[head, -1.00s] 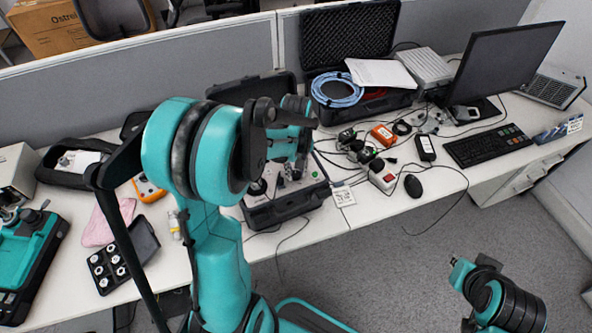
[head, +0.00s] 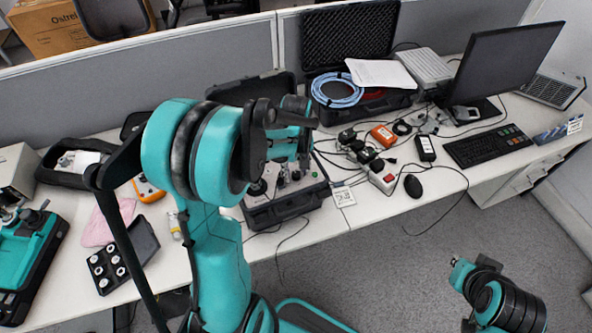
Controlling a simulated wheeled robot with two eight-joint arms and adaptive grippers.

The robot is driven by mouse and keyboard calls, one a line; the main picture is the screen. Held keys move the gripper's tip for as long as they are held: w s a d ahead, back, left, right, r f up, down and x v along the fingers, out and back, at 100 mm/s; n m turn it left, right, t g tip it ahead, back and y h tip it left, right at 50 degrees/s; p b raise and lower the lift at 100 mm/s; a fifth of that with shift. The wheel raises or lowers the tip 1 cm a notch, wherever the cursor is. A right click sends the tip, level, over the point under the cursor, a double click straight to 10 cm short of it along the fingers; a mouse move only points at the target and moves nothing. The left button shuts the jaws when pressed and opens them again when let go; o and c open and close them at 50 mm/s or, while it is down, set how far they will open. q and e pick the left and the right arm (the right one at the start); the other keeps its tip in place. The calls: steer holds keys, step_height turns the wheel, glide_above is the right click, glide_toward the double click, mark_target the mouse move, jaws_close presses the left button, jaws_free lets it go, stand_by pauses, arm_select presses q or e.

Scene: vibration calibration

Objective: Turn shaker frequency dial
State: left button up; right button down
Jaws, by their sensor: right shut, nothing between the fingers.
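An open black case (head: 288,210) on the bench holds a grey panel with several dark knobs, which I take to be the shaker unit. Its lid stands up behind it. The frequency dial cannot be picked out, as my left arm covers part of the panel. My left gripper (head: 294,162) is over the case, mostly hidden behind its own arm. Its fingers are not clear, and contact with a knob cannot be told. My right gripper (head: 459,272) is at the lower right, over the floor in front of the bench, shut and empty, far from the case.
Right of the case lie cables, an orange box (head: 383,135), a red-and-white box (head: 382,178) and a black mouse (head: 413,186). A monitor (head: 508,65) and keyboard (head: 486,145) stand further right. A tray of round parts (head: 108,268) is at the left.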

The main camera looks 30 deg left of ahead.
mark_target(296, 174)
arm_select(q)
step_height(296, 174, up, 12)
stand_by(0.7)
stand_by(0.4)
